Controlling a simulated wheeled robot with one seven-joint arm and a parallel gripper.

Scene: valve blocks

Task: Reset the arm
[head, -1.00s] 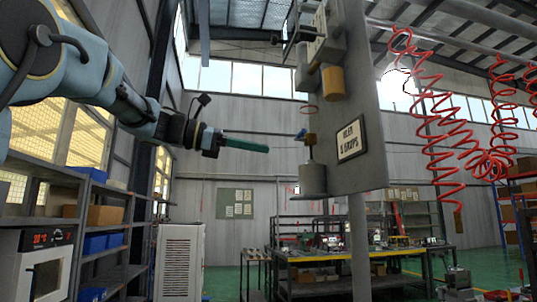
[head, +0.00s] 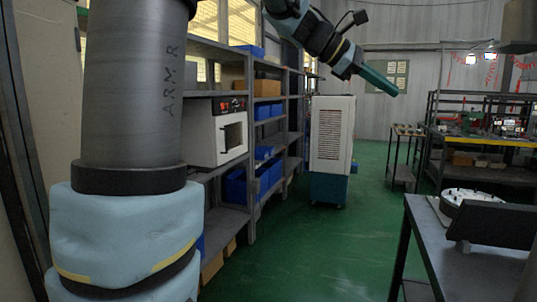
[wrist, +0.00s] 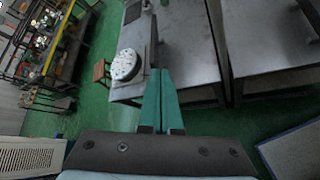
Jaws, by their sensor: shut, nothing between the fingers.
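My arm reaches in from the top of the head view. My gripper (head: 380,79) has green fingers, shut and empty, held in open air in front of the white cabinet and the far wall. In the wrist view my gripper (wrist: 159,72) shows its green fingers together, pointing towards a grey table far below. Nothing is between the fingertips. No valve block is clearly seen in the head view now.
A grey table (head: 465,275) at right bears a round white part (head: 470,196). Shelving with blue bins (head: 268,111) and an oven (head: 215,131) stands left. A white cabinet (head: 332,128) stands behind. Green floor (head: 320,240) between them is clear.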

